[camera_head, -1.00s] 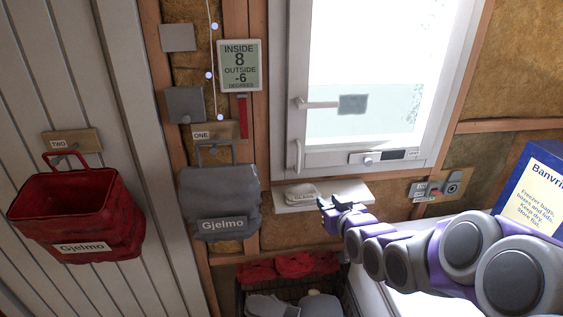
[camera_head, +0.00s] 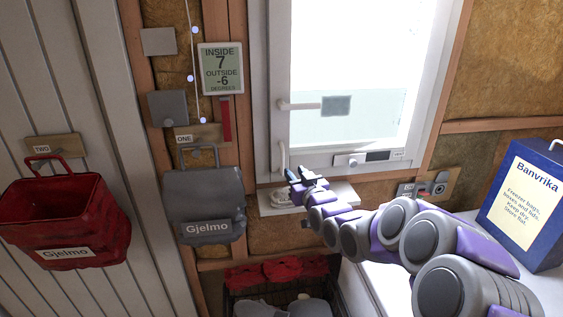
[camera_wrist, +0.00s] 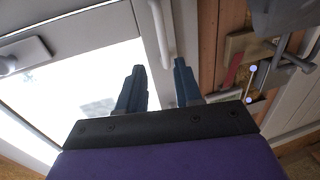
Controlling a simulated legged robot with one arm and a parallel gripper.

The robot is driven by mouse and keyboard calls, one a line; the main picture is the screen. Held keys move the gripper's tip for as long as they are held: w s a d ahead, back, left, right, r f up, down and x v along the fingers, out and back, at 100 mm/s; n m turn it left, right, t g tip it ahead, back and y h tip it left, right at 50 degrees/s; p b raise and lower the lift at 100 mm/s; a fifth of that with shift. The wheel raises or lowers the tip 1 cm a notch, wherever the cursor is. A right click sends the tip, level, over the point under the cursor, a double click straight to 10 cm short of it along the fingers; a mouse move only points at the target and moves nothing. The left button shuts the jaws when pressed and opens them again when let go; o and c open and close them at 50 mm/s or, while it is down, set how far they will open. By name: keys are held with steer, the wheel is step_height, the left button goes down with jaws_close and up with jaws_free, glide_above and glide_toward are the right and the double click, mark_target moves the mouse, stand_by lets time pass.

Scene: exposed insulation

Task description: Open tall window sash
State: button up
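The tall window sash (camera_head: 300,60) has a white frame and bright glass, and it looks closed. A short vertical white handle (camera_head: 283,158) is on its lower left frame. A horizontal lever handle (camera_head: 298,105) points right above it. My gripper (camera_head: 303,175) is just below and right of the vertical handle, over the sill. In the wrist view my gripper (camera_wrist: 160,84) is open and empty. The vertical handle (camera_wrist: 162,35) lies ahead of the fingertips, roughly in line with the gap between them. It appears apart from the fingers.
A small white device with a knob (camera_head: 368,158) is on the lower frame. A shelf (camera_head: 335,193) juts out below the window. A grey Gjelmo bucket (camera_head: 205,195) and a red bucket (camera_head: 65,220) hang at left. A blue Banvrika box (camera_head: 530,200) stands at right.

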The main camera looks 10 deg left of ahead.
mark_target(283, 160)
steer(key=x, duration=0.2)
steer(key=a+x, duration=0.1)
steer(key=x, duration=0.5)
steer(key=shift+s+a+f+b, duration=0.1)
steer(key=shift+s+a+b, duration=0.1)
steer(key=shift+a+b, duration=0.2)
steer(key=shift+w+d, duration=0.35)
steer(key=shift+w, duration=0.25)
steer(key=shift+w+a, duration=0.2)
steer(key=shift+w, duration=0.05)
steer(key=shift+a, duration=0.2)
steer(key=shift+c, duration=1.2)
steer(key=shift+d, duration=0.35)
jaws_close()
steer(key=shift+a, duration=0.1)
